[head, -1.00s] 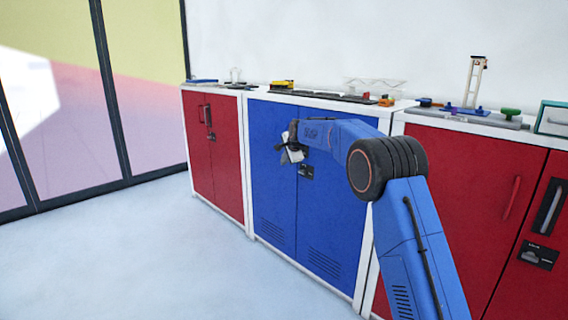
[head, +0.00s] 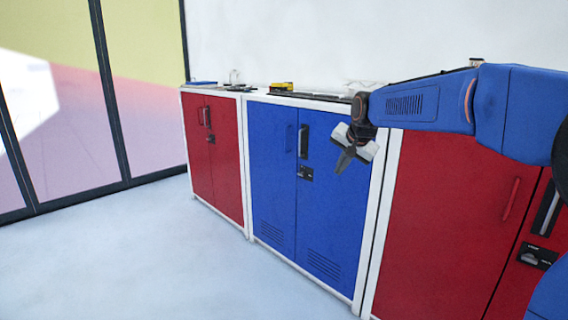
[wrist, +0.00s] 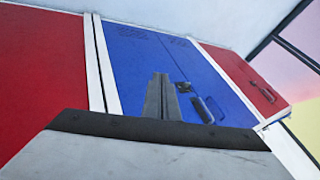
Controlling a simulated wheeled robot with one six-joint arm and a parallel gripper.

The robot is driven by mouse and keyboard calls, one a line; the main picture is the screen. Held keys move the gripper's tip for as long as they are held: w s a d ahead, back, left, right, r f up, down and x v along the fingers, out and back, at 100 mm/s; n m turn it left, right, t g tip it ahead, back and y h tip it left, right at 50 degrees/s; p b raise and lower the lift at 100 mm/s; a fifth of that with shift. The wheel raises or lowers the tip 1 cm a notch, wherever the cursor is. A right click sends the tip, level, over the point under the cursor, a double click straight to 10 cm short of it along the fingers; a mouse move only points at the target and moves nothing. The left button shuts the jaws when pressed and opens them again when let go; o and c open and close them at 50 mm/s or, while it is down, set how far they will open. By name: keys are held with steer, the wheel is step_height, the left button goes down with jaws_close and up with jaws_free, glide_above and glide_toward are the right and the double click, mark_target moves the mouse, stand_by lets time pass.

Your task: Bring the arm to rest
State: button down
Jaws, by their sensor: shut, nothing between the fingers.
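My gripper (head: 345,161) hangs from the end of my blue arm in the head view, in front of the right side of the blue cabinet (head: 271,190). Its fingers point down and to the left. The fingers are together and hold nothing. In the wrist view my gripper (wrist: 162,98) shows as two grey fingers side by side, with the blue cabinet (wrist: 140,65) behind them. The fingers appear apart from the cabinet doors.
Red cabinets stand left (head: 213,155) and right (head: 450,200) of the blue one. A yellow object (head: 281,86) lies on the cabinet top. My arm hides much of the right-hand top. The pale floor (head: 150,260) is clear. A glazed wall (head: 145,100) is at left.

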steer(key=s+d+f+n, duration=0.2)
steer(key=s+f, duration=0.3)
steer(key=s, duration=0.9)
steer(key=s+d+f+n+g+h, duration=0.1)
steer(key=s+d+f, duration=0.4)
steer(key=s, duration=1)
steer(key=s+d+f+n+g, duration=0.1)
steer(key=s+d+f+n, duration=0.3)
steer(key=s, duration=1.1)
steer(key=shift+s+f+h, duration=0.25)
steer(key=shift+f+h, duration=0.05)
steer(key=shift+f, duration=0.65)
